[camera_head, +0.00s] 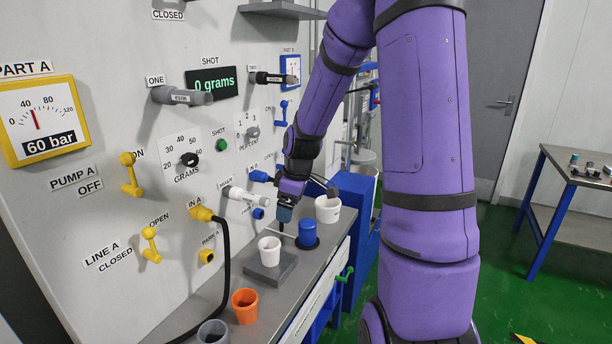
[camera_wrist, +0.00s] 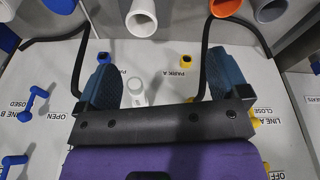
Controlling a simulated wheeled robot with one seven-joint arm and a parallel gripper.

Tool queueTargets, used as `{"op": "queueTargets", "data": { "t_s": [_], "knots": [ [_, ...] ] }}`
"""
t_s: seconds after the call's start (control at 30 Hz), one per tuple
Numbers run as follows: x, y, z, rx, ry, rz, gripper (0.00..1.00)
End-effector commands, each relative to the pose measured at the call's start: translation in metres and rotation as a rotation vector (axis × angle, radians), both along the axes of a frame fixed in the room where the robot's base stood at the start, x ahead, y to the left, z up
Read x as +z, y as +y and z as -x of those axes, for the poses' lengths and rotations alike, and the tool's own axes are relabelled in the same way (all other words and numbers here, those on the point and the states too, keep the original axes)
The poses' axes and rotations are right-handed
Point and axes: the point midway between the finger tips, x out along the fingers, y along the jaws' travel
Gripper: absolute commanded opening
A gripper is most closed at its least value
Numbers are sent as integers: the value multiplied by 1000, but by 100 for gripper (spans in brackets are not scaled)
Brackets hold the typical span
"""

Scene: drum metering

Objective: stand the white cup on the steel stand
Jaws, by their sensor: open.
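The white cup (camera_head: 269,252) stands upright on the low grey steel stand (camera_head: 287,268), on the bench in the head view. A white cup rim shows at the top of the wrist view (camera_wrist: 141,18). My gripper (camera_head: 284,226) is above and just behind the cup, apart from it. In the wrist view my gripper (camera_wrist: 163,88) has its two dark-blue fingers wide apart, with no object held between them. In the head view the fingers are small and partly hidden.
An orange cup (camera_head: 245,306) and a grey cup (camera_head: 212,333) stand in front. A black hose (camera_head: 226,250) and white nozzle (camera_head: 240,194) lie close to the panel.

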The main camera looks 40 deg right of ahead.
Motion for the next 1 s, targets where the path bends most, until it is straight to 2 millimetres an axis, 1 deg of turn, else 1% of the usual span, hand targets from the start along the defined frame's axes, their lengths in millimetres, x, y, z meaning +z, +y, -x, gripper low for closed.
{"op": "queueTargets", "data": {
  "t_s": [0.03,0.2,0.37,0.5,0.67,0.8,0.9,1.0],
  "knots": [
    [18,11,4,-13,-8,18,93],
    [66,45,26,-96,-24,50,93],
    [108,75,53,-180,-55,65,93],
    [139,99,83,-256,-91,61,93],
    [169,122,121,-344,-138,36,93],
    [189,137,157,-420,-177,-5,93],
    [199,145,182,-472,-201,-42,93],
    [204,150,203,-514,-217,-77,93]
  ]
}}
